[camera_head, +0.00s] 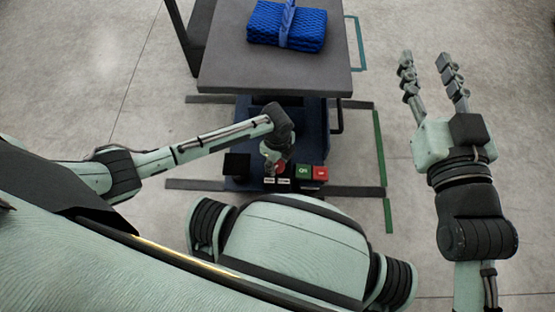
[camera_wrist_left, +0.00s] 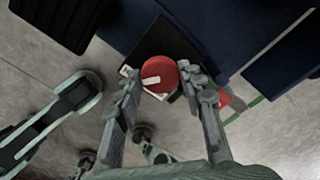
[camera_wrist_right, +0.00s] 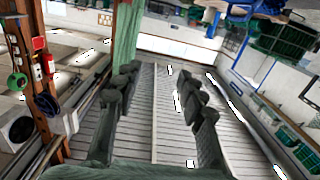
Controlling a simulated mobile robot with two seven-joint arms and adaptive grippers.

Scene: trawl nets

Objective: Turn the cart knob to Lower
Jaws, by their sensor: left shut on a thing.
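The red round cart knob (camera_wrist_left: 160,72) sits on a black panel at the cart's front. In the left wrist view its white pointer mark faces left, towards a white label that is partly hidden. My left gripper (camera_wrist_left: 160,80) has its two fingers on either side of the knob and is shut on it. In the head view my left gripper (camera_head: 273,160) reaches down to the panel and covers most of the knob. White labels (camera_head: 277,181) sit below it, too small to read. My right gripper (camera_head: 427,62) is open and empty, off the cart's right side.
The cart's grey top (camera_head: 270,75) carries a folded blue net (camera_head: 287,27) tied with a strap. A green button (camera_head: 303,172) and a red button (camera_head: 321,173) sit right of the knob. Open floor lies on both sides of the cart.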

